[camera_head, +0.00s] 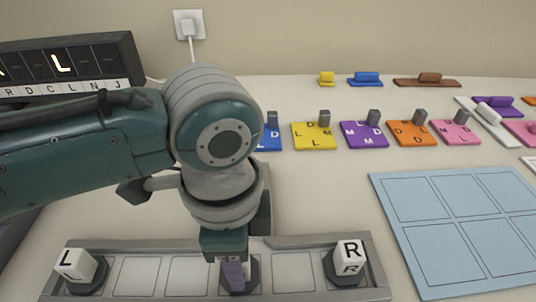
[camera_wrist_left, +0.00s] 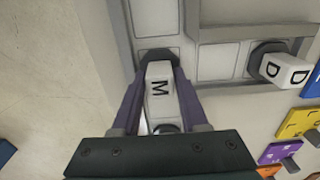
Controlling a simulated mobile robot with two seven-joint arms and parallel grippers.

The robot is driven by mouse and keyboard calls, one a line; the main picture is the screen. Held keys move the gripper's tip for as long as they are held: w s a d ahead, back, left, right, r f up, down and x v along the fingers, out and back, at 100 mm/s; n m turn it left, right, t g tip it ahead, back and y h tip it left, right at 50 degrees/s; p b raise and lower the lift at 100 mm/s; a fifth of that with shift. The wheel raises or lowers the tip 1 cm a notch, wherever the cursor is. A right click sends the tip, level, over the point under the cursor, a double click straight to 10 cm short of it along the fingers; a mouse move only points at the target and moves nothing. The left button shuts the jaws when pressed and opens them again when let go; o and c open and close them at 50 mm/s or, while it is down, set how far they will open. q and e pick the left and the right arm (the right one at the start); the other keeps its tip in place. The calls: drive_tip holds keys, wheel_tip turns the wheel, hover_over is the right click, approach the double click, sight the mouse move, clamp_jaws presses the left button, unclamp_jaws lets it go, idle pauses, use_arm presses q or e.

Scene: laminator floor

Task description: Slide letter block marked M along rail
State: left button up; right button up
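The white letter block M (camera_wrist_left: 159,91) stands on the rail between the purple fingers of my left gripper (camera_wrist_left: 160,84). The fingers appear to press on both its sides. In the head view my left gripper (camera_head: 234,275) points down at the middle of the grey rail (camera_head: 300,243) and hides most of the block. The rail also shows in the wrist view (camera_wrist_left: 245,33). A white block L (camera_head: 75,264) sits at the rail's left end and a block R (camera_head: 349,256) at its right end, each on a dark base. My right gripper is not in view.
A blue gridded mat (camera_head: 460,238) lies right of the rail. Behind it stands a row of lettered coloured plates with grey pegs, such as a yellow plate (camera_head: 314,136). A dark letter display (camera_head: 68,66) stands at back left. My left arm hides part of the table.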

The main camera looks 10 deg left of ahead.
use_arm(q)
clamp_jaws()
drive_tip(key=shift+a, duration=0.1)
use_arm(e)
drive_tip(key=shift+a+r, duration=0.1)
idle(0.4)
